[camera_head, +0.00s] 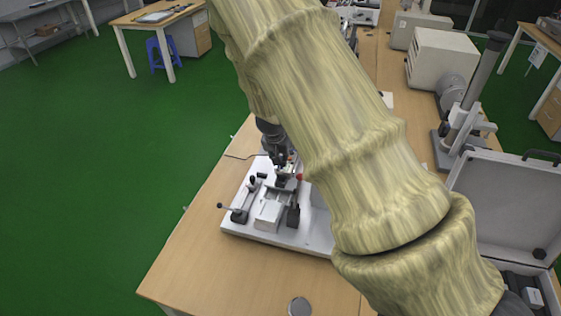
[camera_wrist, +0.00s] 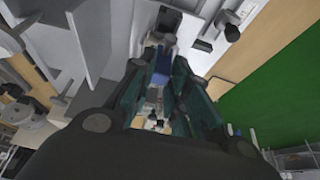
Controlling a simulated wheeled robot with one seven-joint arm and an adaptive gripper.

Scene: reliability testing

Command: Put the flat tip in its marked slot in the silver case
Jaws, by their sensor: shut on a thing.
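My gripper (camera_head: 283,163) is low over the white fixture plate on the wooden table, mostly hidden behind my sleeved arm. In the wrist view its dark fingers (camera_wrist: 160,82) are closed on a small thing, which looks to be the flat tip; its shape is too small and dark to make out. A blue part shows between the fingers. The silver case (camera_head: 500,200) stands open at the right, its grey lid raised. Its inside is mostly hidden by my arm, so the marked slot cannot be seen.
The white fixture plate (camera_head: 262,237) carries black-handled clamps (camera_head: 240,213) and a metal block (camera_head: 268,213). A grey stand with a column (camera_head: 466,118) and a white box (camera_head: 440,62) stand farther back. A round metal piece (camera_head: 299,306) lies near the front; the front left table is bare.

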